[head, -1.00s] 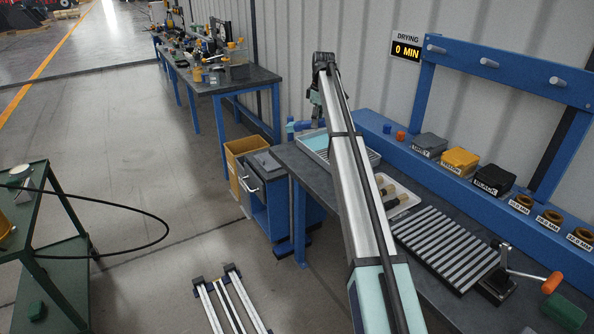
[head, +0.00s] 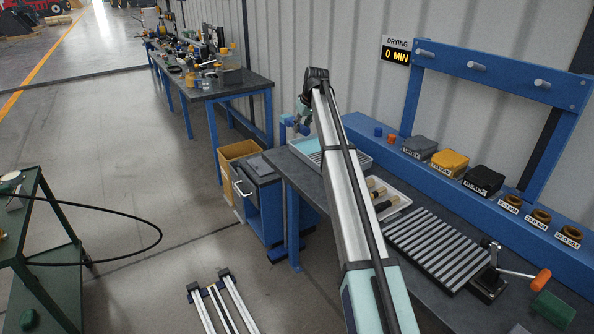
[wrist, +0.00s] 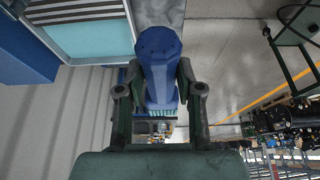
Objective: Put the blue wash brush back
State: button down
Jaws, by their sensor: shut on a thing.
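My gripper (wrist: 160,95) is shut on a blue thing (wrist: 158,48) with a rounded, faceted end, which looks like the blue wash brush; it sits between the two fingers in the wrist view. In the head view my gripper (head: 302,118) is at the far end of my arm, and the blue thing (head: 288,122) shows beside it, above the far end of the workbench.
A white tray (head: 405,200) with tan-ended tools and a ribbed rack (head: 435,245) lie on the bench. A blue rail (head: 425,70) with empty pegs stands behind. Grey, yellow and black boxes line the shelf. A blue cabinet (head: 262,200) and yellow bin (head: 232,155) stand left.

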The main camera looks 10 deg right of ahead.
aim_at(300, 173)
notch_tip(300, 173, down, 19)
jog(key=p, duration=0.4)
jog(key=shift+f, duration=0.15)
jog(key=c, duration=0.7)
grip_release()
jog(key=shift+c, duration=0.2)
